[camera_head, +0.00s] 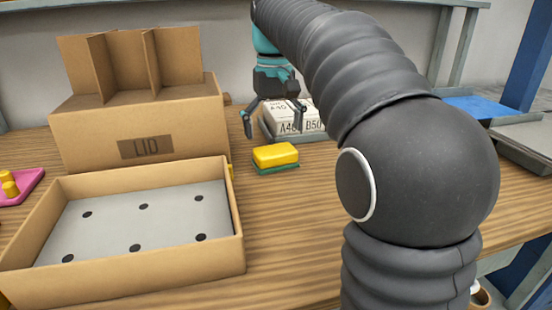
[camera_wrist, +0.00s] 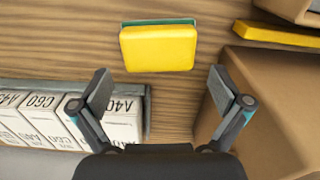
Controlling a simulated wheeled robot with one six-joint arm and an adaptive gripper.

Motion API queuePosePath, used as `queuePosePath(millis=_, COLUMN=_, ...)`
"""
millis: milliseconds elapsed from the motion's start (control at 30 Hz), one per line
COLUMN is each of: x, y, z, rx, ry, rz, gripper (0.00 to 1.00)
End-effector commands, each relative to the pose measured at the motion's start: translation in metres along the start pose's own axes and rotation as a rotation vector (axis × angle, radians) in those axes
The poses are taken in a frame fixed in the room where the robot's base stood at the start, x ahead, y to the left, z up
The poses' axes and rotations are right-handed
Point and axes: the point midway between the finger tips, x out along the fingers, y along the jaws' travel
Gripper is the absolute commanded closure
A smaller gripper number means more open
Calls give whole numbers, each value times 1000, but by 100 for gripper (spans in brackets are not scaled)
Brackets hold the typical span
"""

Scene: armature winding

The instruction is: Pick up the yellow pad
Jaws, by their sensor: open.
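The yellow pad (camera_head: 276,154) lies on the wooden table, on top of a thin green layer (camera_head: 276,169). It stands between the cardboard tray and the white boxes. In the wrist view the yellow pad (camera_wrist: 158,47) is at the top middle, with a green edge along its far side. My gripper (camera_head: 272,132) is open and empty above and behind the pad. In the wrist view my gripper (camera_wrist: 170,98) has its fingers spread, with the pad ahead of the fingertips and apart from them.
A cardboard tray (camera_head: 240,215) with a grey holed insert stands at the front left, with a box marked LID (camera_head: 190,120) behind it. White labelled boxes (camera_wrist: 122,125) sit close beside one finger. A pink plate (camera_head: 30,182) is at far left. Bare table (camera_head: 300,215) lies in front of the pad.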

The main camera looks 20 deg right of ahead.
Motion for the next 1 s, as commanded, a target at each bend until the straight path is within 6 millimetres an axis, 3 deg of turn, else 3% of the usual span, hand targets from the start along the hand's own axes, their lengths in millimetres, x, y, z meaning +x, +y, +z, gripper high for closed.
queuePosePath(millis=333, x=44, y=2, z=-3, rx=0, ry=-2, rz=0, gripper=0)
queuePosePath(millis=667, x=50, y=2, z=-4, rx=0, ry=1, rz=0, gripper=0)
queuePosePath(millis=833, x=50, y=2, z=-4, rx=0, ry=1, rz=0, gripper=38)
queuePosePath(millis=867, x=50, y=2, z=-4, rx=0, ry=0, rz=0, gripper=41)
queuePosePath(millis=1000, x=50, y=2, z=-4, rx=0, ry=0, rz=0, gripper=42)
